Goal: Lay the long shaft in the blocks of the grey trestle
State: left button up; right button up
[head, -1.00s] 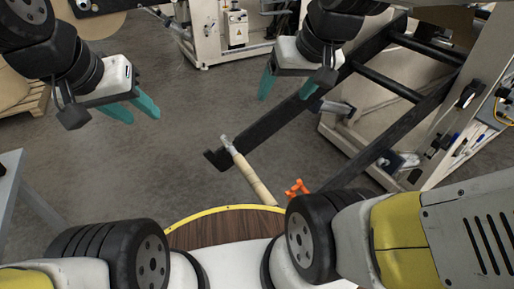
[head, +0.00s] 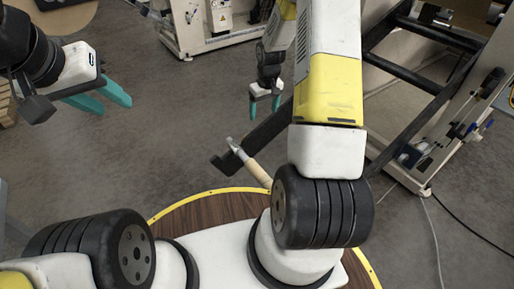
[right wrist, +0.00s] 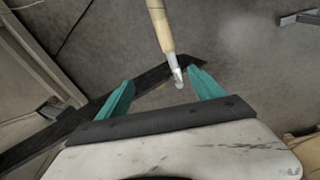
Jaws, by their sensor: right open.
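The long shaft is a pale tan rod with a metal end (head: 256,171). In the head view its metal end lies over the end of a black beam, and its lower part is hidden behind my right arm. The shaft enters the right wrist view (right wrist: 160,27) from the top, its tip pointing between my fingers. My right gripper (head: 264,108) is open and empty above the black beam, apart from the shaft; its teal fingers show in the right wrist view (right wrist: 161,80). My left gripper (head: 116,106) is open and empty at upper left. I cannot clearly identify the grey trestle.
The black beam (head: 262,133) runs from the cream machine frame (head: 405,170) at right toward the floor's middle. A brown round top with yellow rim (head: 197,207) is in front. Grey floor (head: 180,140) is free at left. A grey metal piece (right wrist: 300,17) shows at upper right.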

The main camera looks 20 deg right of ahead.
jog(key=g, duration=0.1)
send_over(265, 178)
jog(key=w+d, duration=0.2)
jog(key=w, duration=0.3)
notch_tip(265, 178, down, 16)
jog(key=shift+n+g+y, duration=0.5)
jog(key=s+f, duration=0.1)
jog(key=f, duration=0.4)
jog(key=s+f, duration=0.1)
jog(key=f, duration=0.3)
jog(key=s+a+f, duration=0.1)
jog(key=s+f, duration=0.1)
jog(key=f, duration=0.3)
jog(key=shift+a+f, duration=0.1)
jog(key=shift+f, duration=0.25)
jog(key=f, duration=0.7)
jog(key=shift+s+a+f, duration=0.15)
jog(key=shift+s+a, duration=0.05)
jog(key=shift+a, duration=0.15)
grip_shut()
grip_release()
